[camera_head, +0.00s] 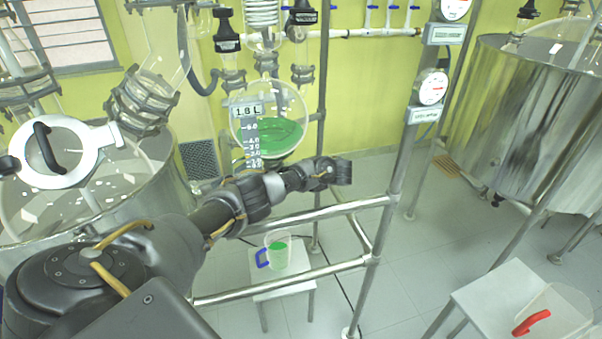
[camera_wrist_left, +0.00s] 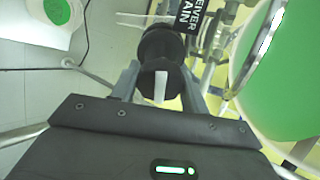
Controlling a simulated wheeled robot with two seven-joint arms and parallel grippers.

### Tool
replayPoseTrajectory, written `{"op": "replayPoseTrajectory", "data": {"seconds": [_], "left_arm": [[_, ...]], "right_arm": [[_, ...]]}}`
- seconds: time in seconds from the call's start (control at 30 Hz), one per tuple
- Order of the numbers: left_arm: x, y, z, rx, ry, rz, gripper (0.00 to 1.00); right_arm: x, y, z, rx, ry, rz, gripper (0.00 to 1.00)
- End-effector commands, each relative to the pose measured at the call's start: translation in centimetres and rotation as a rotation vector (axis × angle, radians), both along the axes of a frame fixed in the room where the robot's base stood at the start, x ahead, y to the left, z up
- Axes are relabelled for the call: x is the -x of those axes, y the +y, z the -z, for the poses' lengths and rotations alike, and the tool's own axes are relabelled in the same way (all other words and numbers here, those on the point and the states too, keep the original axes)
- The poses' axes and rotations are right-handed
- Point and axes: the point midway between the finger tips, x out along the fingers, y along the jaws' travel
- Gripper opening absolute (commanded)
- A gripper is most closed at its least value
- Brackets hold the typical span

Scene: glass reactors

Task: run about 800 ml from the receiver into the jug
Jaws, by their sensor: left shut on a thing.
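My left gripper (camera_head: 335,172) is below the receiver, shut on a black drain valve knob (camera_wrist_left: 160,80) with a white mark; a label (camera_wrist_left: 200,15) there reads RECEIVER DRAIN. The jug (camera_head: 278,262), clear with a blue handle, stands upright below and holds green liquid. It also shows in the left wrist view (camera_wrist_left: 52,18). My right gripper is out of view.
The jug stands on a small white stool (camera_head: 285,288) inside a metal pipe frame (camera_head: 300,275). Another clear jug (camera_head: 560,305) with a red handle is on a table at lower right. Steel tanks stand left and right (camera_head: 520,100). The floor between is mostly clear.

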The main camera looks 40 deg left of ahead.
Motion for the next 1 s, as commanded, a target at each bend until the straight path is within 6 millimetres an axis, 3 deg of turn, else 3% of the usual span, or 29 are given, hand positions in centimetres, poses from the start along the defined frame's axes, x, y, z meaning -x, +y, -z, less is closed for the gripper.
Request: {"op": "replayPoseTrajectory", "data": {"seconds": [0.4, 0.93, 0.97, 1.0], "left_arm": [[-0.03, -0.05, -0.04, 0.002, 0.153, 0.09, 0.22], [-0.03, -0.04, 0.01, 0.001, 0.174, 0.102, 0.22], [-0.03, -0.04, 0.0, 0.001, 0.174, 0.102, 0.46], [-0.03, -0.04, 0.0, 0.002, 0.173, 0.101, 0.51]], "right_arm": [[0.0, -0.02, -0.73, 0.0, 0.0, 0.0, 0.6], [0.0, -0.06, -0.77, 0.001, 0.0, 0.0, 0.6], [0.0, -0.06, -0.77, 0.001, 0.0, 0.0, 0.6], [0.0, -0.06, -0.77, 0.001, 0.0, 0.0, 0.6]]}}
